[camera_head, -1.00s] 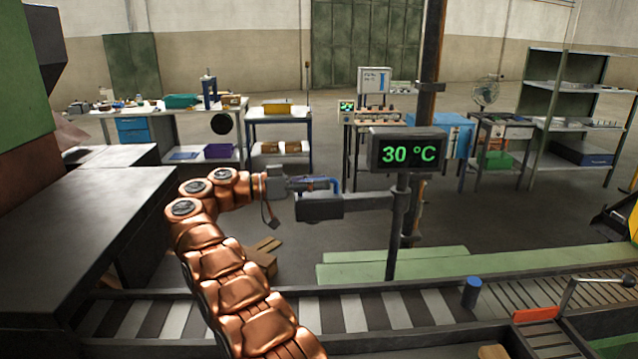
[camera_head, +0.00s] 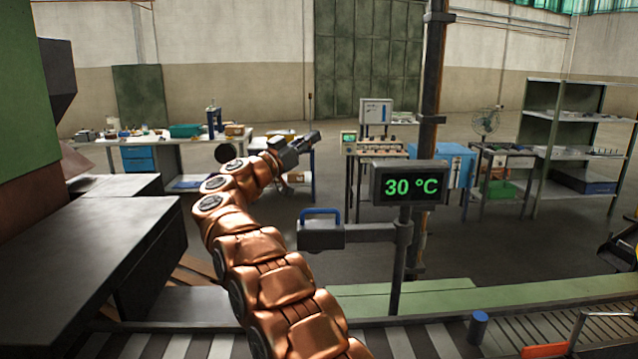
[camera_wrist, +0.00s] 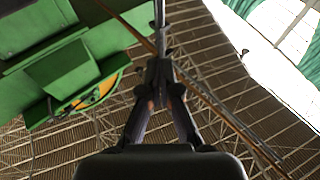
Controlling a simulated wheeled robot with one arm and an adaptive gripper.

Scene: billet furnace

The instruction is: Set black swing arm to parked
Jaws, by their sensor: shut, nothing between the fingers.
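The black swing arm (camera_head: 368,233) reaches left from a dark upright post (camera_head: 402,250) below the temperature display. It ends in a dark grey block (camera_head: 320,236) with a blue handle (camera_head: 320,212) on top. My gripper (camera_head: 312,137) is raised above and behind the handle, apart from it, at the end of my copper arm. In the wrist view my gripper (camera_wrist: 162,68) points up toward the roof with its fingers together and nothing between them. The swing arm does not show in the wrist view.
The display (camera_head: 408,184) reads 30 °C on the post. A dark bench (camera_head: 80,235) stands at left, a roller conveyor (camera_head: 400,340) runs along the front with a blue cylinder (camera_head: 478,328). Work tables and a shelf (camera_head: 580,150) stand behind. Open floor lies between.

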